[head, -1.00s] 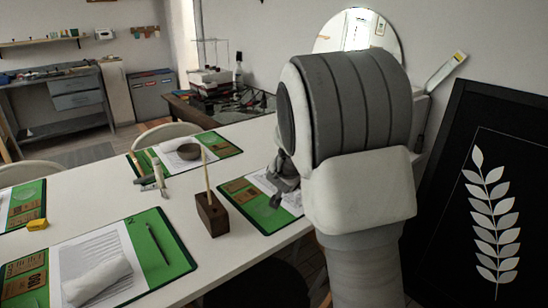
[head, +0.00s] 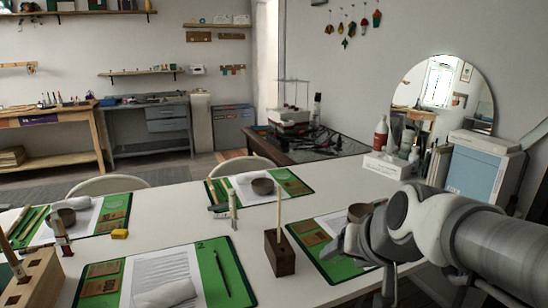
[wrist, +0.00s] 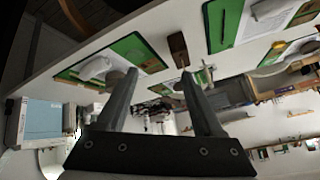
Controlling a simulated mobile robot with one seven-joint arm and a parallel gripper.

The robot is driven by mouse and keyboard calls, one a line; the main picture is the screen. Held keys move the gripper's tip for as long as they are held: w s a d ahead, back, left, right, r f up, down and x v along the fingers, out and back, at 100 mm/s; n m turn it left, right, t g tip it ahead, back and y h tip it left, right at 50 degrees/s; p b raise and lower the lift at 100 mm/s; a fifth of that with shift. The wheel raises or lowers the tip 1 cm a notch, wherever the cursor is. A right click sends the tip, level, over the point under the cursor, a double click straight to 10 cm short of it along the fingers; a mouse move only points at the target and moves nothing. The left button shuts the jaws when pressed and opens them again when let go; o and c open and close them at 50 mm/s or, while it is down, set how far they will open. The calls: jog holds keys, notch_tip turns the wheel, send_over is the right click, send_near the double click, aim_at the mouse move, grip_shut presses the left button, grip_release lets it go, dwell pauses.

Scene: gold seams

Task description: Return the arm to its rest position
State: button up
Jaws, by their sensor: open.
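My gripper (head: 362,262) is at the lower right of the head view, over the near right part of the white table (head: 205,212). My grey and white arm reaches in from the right edge. In the wrist view, the two fingers of my gripper (wrist: 157,82) stand well apart with nothing held between them. The gripper hides part of the green mat (head: 312,253) at the right and of the dark bowl (head: 359,211) there.
A wooden block with an upright stick (head: 280,254) stands left of my gripper. More green mats (head: 211,262) lie along the table. A blue-white box (head: 476,172), a red-white bottle (head: 381,133) and a round mirror (head: 452,82) are behind the arm.

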jog(key=s+d+f+n+g+h, duration=0.1)
jog(key=s+d+f+n+g, duration=0.1)
jog(key=s, duration=1)
notch_tip(320, 180, up, 20)
jog(key=p, duration=1.9)
jog(key=shift+s+a+f+h, duration=0.2)
jog(key=shift+s+f+h, duration=0.1)
jog(key=shift+s, duration=0.15)
